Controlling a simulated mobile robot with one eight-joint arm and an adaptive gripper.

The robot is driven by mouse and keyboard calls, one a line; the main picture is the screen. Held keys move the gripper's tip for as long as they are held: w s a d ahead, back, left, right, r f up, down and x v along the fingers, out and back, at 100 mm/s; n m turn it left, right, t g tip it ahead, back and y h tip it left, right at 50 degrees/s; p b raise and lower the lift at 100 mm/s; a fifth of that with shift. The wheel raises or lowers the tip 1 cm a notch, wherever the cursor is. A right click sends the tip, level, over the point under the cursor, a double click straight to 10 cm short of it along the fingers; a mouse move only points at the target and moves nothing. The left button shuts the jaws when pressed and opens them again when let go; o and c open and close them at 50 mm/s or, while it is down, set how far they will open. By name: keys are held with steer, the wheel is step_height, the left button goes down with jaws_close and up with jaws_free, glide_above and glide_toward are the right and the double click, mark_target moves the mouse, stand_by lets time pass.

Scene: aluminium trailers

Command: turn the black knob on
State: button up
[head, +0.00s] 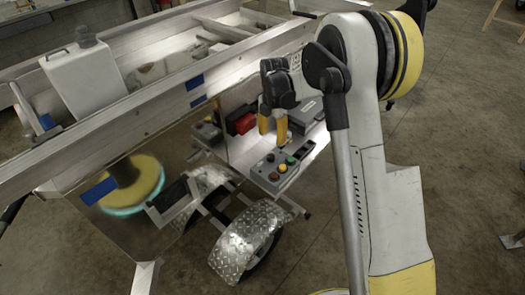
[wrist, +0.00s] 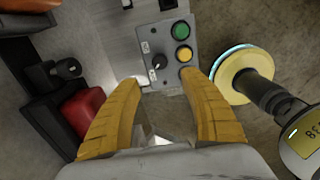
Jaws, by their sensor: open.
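The black knob (wrist: 159,62) sits on a grey control panel (wrist: 150,37) in the wrist view, at the panel's lower left, beside a yellow button (wrist: 184,54) and below a green button (wrist: 180,31). In the head view the grey control box (head: 262,176) is on the trailer's side ledge, and the knob is small there. My gripper (wrist: 160,84) has its two yellow fingers spread apart, with nothing between them. In the wrist view the knob appears just beyond the fingertips, between them. In the head view my gripper (head: 272,131) is above the box, apart from it.
A red part (wrist: 82,110) on a dark housing lies left of the fingers in the wrist view; it also shows in the head view (head: 241,123). A white jug (head: 84,80) stands in the aluminium trailer. A diamond-plate fender (head: 240,240) is below the box.

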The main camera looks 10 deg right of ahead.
mark_target(271, 156)
step_height(271, 156, down, 11)
steer(key=b, duration=0.3)
steer(key=shift+b, duration=0.4)
jaws_close()
